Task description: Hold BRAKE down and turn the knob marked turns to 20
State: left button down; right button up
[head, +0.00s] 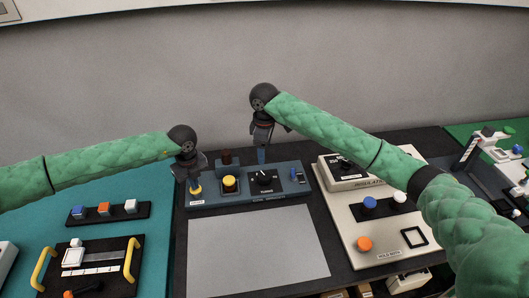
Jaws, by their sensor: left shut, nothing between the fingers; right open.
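A dark blue-grey control box (247,195) stands at the back of the middle black mat. It carries a black knob (265,178) with a white pointer line on a black dial, and a yellow button (229,184). Another yellow button (195,191) is at its left end, partly hidden by my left gripper (194,183). That gripper is shut and points down at this button; I cannot tell if it presses it. My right gripper (261,157) is open and empty, and appears just above and behind the knob. The labels are too small to read.
A dark brown cylinder (226,159) and a small blue switch (294,174) are also on the box. A bare grey sheet (258,250) lies in front. A cream panel (349,239) is at right, a black button strip (109,213) at left.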

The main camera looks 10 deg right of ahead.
pick_arm(q)
notch_tip(320, 180, up, 8)
dwell(1.5)
jog(key=shift+r, duration=0.1)
